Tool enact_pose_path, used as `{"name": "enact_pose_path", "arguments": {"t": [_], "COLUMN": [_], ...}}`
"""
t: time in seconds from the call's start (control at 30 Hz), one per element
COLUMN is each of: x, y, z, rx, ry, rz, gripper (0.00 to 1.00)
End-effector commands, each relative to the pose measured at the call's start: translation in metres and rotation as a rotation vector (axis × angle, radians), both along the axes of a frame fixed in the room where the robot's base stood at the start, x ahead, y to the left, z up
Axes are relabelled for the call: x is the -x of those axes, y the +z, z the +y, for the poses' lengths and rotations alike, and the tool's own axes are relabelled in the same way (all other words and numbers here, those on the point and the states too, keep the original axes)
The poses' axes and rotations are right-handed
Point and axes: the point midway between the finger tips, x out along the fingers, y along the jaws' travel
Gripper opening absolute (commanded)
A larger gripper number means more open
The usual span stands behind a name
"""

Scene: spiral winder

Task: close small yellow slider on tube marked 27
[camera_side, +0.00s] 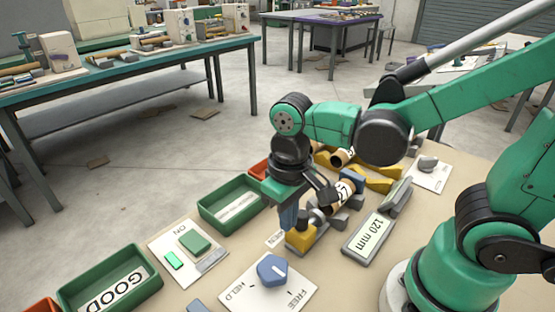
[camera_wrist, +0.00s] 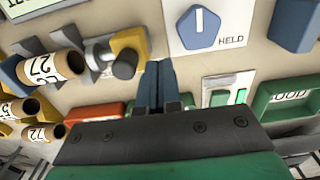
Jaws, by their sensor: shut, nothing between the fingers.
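The tube marked 27 (camera_side: 341,194) is a tan cardboard roll with a white label, lying on grey supports by a blue block (camera_side: 352,180). The tube also shows at the left of the wrist view (camera_wrist: 48,68). A small yellow block (camera_side: 301,239), apparently the slider, stands to the left of the tube with a grey round part beside it. In the wrist view this yellow block (camera_wrist: 131,41) is apart from the tube. My gripper (camera_wrist: 160,72) is shut and empty, fingers pointing down, just beside the yellow block. I cannot tell whether they touch.
A blue knob (camera_side: 271,268) sits on a white plate marked HELD and FREE. A 120 mm sign (camera_side: 368,236) lies right of the slider. Green trays (camera_side: 232,202) and a plate with a green button (camera_side: 194,242) are at left. Other tubes (camera_wrist: 48,132) lie behind tube 27.

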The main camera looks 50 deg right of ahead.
Motion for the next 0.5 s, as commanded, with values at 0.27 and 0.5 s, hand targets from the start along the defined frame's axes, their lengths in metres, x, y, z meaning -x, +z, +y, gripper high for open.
{"name": "enact_pose_path", "arguments": {"t": [0.27, 0.5], "x": [0.0, 0.0], "y": [-0.013, -0.023], "z": [0.0, 0.0], "rx": [0.0, 0.0], "ry": [0.0, 0.0], "rz": [0.0, 0.0], "gripper": [0.0, 0.0]}}
